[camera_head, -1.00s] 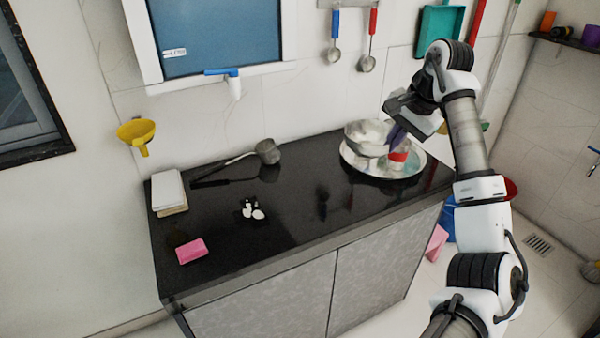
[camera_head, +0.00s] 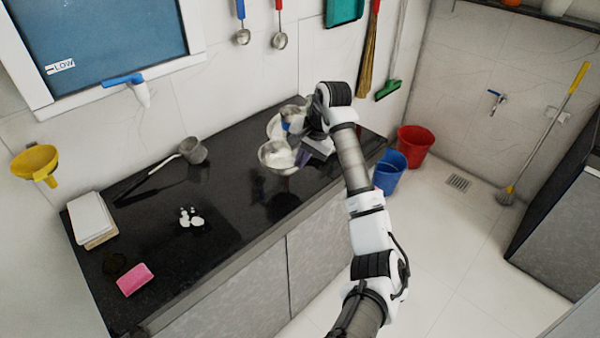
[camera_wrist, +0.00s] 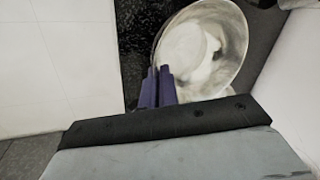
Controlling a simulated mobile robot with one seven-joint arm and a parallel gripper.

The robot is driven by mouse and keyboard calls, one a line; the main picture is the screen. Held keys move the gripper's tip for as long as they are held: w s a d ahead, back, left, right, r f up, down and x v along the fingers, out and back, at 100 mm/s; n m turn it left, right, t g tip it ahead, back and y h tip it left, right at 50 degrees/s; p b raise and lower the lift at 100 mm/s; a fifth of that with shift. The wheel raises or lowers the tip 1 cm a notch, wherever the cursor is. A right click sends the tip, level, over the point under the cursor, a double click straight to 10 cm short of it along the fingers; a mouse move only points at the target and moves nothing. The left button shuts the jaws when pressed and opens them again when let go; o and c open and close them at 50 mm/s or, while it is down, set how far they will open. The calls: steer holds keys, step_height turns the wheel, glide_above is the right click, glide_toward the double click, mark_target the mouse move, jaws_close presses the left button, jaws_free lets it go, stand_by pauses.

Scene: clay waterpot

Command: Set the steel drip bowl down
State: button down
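The steel drip bowl (camera_head: 277,156) is shiny and round, in front of the pale round tray (camera_head: 273,127) at the back right of the black counter. My gripper (camera_head: 303,157) is at the bowl's right side. In the wrist view, my gripper's purple fingers (camera_wrist: 158,72) lie close together at the left rim of the bowl (camera_wrist: 230,35) and appear shut on it. The bowl's inside shows pale patches. I cannot tell whether its base touches the counter. A metallic vessel (camera_head: 292,119) on the tray is partly hidden by my arm.
The black counter (camera_head: 235,205) has free room in its middle. Blue (camera_head: 390,170) and red (camera_head: 414,145) buckets stand on the floor at right.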

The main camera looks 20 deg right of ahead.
step_height(320, 180, down, 6)
steer(key=shift+r+p, duration=0.1)
steer(key=shift+p, duration=0.65)
steer(key=shift+f, duration=0.4)
steer(key=shift+f, duration=0.2)
steer(key=c, duration=1.7)
jaws_free()
steer(key=shift+r, duration=0.1)
steer(key=shift+r, duration=0.2)
steer(key=b+v, duration=0.3)
steer(key=v, duration=0.8)
steer(key=shift+d+r, duration=0.1)
steer(key=shift+r, duration=0.3)
